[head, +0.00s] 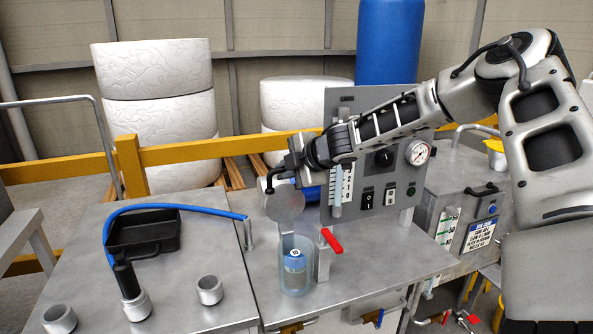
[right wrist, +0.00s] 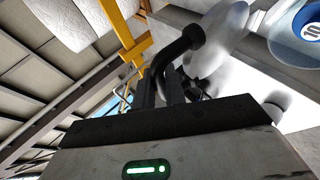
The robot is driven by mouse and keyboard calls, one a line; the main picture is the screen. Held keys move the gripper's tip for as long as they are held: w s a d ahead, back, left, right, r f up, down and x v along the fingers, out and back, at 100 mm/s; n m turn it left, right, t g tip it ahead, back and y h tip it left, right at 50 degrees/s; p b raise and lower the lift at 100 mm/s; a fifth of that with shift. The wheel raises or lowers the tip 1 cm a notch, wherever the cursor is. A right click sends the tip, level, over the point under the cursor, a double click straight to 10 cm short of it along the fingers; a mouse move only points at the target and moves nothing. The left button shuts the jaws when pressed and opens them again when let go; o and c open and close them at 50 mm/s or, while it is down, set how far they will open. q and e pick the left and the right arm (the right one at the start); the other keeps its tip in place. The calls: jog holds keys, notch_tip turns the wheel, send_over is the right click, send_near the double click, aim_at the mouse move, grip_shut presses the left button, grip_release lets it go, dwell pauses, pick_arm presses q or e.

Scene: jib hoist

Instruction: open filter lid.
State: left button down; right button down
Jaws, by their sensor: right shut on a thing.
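The filter lid (head: 286,203) is a round grey disc, raised and tilted upright above the back of the clear filter housing (head: 296,283). The housing's top is uncovered, and a blue-topped cartridge (head: 295,256) stands inside. My right gripper (head: 276,181) is shut on the lid's black handle, at the upper left of the disc. In the right wrist view the black handle (right wrist: 176,52) curves up from the jaws to the pale lid (right wrist: 221,38). The blue cartridge top (right wrist: 303,28) shows at the upper right corner. My left gripper is not in view.
A red valve lever (head: 331,240) stands close right of the housing. Behind is a grey control panel (head: 385,160) with a gauge (head: 417,153). At left are a black tray (head: 145,232), a blue hose (head: 170,207) and metal cups. The bench front is clear.

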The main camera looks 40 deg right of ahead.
jog(key=shift+w+a, duration=0.2)
jog(key=shift+a, duration=0.3)
jog(key=c, duration=1.5)
grip_release()
jog(key=shift+a, duration=0.15)
jog(key=shift+o, duration=0.2)
jog(key=shift+s+d, duration=0.1)
jog(key=shift+d, duration=0.2)
jog(key=p+v, duration=0.2)
jog(key=v, duration=1.3)
jog(key=shift+s+r+p, duration=0.2)
jog(key=shift+r+p, duration=0.15)
